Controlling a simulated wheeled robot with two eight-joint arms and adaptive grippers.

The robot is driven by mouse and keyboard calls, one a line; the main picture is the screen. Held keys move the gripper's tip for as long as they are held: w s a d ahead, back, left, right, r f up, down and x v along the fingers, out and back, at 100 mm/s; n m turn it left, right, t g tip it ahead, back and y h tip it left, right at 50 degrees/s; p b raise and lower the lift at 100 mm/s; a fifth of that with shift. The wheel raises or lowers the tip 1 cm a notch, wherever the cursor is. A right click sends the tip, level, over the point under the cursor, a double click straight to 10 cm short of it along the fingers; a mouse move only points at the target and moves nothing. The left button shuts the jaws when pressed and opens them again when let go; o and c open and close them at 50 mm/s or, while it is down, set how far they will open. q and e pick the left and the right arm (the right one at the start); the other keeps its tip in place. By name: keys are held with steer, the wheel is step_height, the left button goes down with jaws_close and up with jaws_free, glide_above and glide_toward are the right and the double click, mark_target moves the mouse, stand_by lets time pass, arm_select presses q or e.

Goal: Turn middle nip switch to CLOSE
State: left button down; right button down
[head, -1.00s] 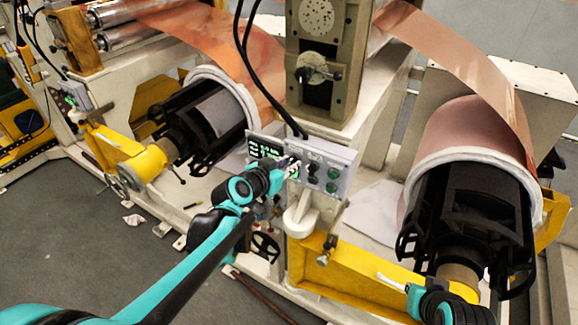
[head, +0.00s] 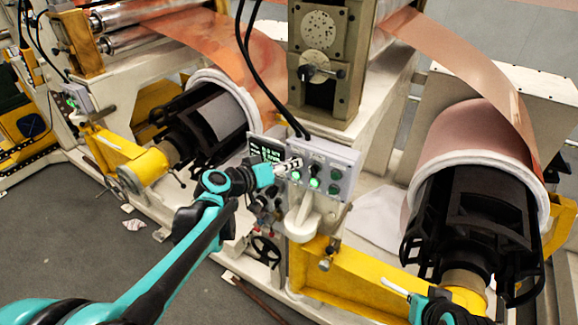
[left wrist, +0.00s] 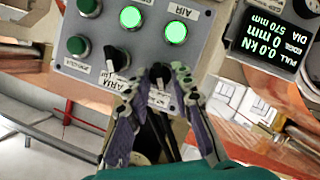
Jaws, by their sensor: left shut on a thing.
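The grey control panel (head: 350,165) is in the middle of the head view and at the top of the left wrist view (left wrist: 205,20), where its labels are upside down. It carries two black rotary switches. My left gripper (head: 294,165) is at the panel's left side; in the left wrist view its fingers (left wrist: 158,82) are shut on one switch knob (left wrist: 160,71). The other black switch (left wrist: 118,58) is beside the left finger. Labels near the held knob are partly covered, and its setting is unclear. My right gripper (head: 396,285) is low at right, its jaws unclear.
Two green lamps (left wrist: 131,16) (left wrist: 176,31) on the panel are lit. A display (left wrist: 283,30) stands beside the panel. Black roll shafts (head: 200,130) (head: 470,220), copper foil (head: 470,60), a yellow arm (head: 350,278) and hanging black cables (head: 250,60) surround it.

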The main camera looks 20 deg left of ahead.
stand_by(0.3)
arm_select(q)
steer(key=c, duration=1.7)
jaws_free()
steer(key=v, duration=1.2)
steer(key=s+d+f+g+y+b, duration=0.1)
steer(key=s+f+b, duration=0.3)
steer(key=f+b, duration=0.4)
steer(key=s+d+f+g+y+b, duration=0.2)
steer(key=s+f+b, duration=0.3)
steer(key=f, duration=1.2)
steer(key=s+d+f+m+g+y+b, duration=0.1)
steer(key=s+d+f+g+y+b, duration=0.1)
steer(key=f+b, duration=0.9)
steer(key=shift+s+f+y, duration=0.7)
steer(key=shift+s+f, duration=0.45)
steer(key=shift+s, duration=0.2)
